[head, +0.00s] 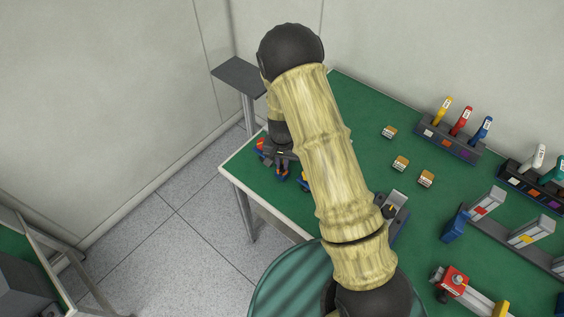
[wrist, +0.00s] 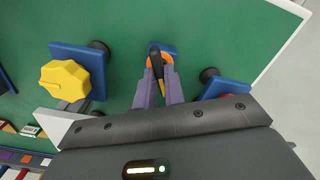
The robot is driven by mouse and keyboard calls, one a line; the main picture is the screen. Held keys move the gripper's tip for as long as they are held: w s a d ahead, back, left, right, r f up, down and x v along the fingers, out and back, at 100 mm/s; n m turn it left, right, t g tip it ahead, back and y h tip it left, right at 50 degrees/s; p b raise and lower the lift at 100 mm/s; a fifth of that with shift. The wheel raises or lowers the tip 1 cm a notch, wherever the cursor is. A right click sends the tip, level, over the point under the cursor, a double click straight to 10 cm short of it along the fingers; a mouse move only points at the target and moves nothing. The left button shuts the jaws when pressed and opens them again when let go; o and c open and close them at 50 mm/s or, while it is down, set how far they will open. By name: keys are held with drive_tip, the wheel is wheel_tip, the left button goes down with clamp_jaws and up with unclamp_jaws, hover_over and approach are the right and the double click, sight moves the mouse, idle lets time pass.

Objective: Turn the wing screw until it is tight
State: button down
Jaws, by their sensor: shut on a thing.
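My gripper (wrist: 158,76) is shut on a narrow black piece with an orange collar, which looks like the wing screw (wrist: 154,54). The two grey-purple fingers stand on either side of it. A blue block (wrist: 171,49) shows behind it on the green table. In the head view my gripper (head: 281,166) is low over the table's left corner. There the screw itself is hidden or too small to make out. How far the screw is turned in cannot be told.
A yellow knob (wrist: 65,80) on a blue block sits left of the fingers, and a partly hidden red part (wrist: 228,96) on another blue block sits right. Black round posts stand close by. Small orange-and-white blocks (head: 400,162) and a tool rack (head: 452,140) stand farther right.

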sight(282, 165)
drive_tip(key=m, duration=0.4)
drive_tip(key=shift+m+p, duration=0.3)
drive_tip(key=shift+m, duration=0.1)
drive_tip(key=c, duration=1.5)
unclamp_jaws()
drive_tip(key=shift+r, duration=0.1)
wheel_tip(282, 165, up, 17)
drive_tip(key=shift+r+b, duration=0.15)
drive_tip(key=shift+b, duration=0.65)
